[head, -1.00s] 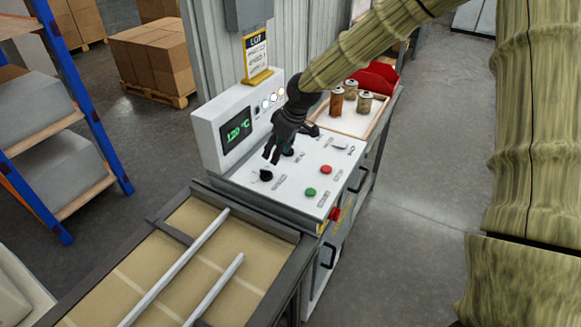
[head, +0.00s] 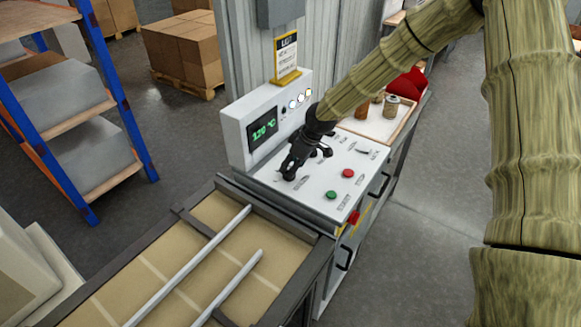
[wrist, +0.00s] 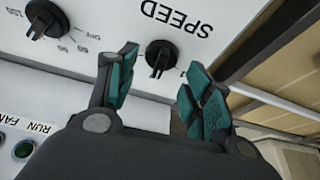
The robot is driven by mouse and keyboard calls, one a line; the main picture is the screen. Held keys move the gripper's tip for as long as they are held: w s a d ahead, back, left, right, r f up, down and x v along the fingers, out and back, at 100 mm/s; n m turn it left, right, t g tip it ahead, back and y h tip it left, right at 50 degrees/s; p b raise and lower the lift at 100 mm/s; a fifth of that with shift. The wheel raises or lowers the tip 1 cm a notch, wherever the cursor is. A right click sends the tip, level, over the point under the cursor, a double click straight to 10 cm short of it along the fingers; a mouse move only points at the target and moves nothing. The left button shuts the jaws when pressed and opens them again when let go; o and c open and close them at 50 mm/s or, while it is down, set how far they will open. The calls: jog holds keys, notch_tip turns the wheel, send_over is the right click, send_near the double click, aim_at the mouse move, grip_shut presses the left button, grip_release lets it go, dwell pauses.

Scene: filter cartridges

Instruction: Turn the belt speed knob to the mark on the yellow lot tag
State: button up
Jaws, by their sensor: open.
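The black speed knob (wrist: 161,55) shows in the wrist view below the printed word SPEED, its pointer bar clear; its scale marks are not readable there. My gripper (wrist: 160,85) is open, one teal-padded finger on each side of the knob's column in the picture. I cannot tell whether either finger touches it. In the head view my gripper (head: 291,172) is low over the near left of the white control panel (head: 322,192) and hides the knob. The yellow lot tag (head: 287,62) stands upright behind the display; its writing is too small to read.
A second knob with a numbered scale (wrist: 45,20) is at the wrist view's upper left. A red button (head: 348,173) and green button (head: 331,195) sit on the panel. A display (head: 263,134) reads 120 °C. The belt (head: 190,250) lies in front; a tray with jars (head: 391,106) behind.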

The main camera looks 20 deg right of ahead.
jog(key=shift+p+x, duration=0.35)
jog(key=shift+x, duration=1.1)
jog(key=c, duration=0.8)
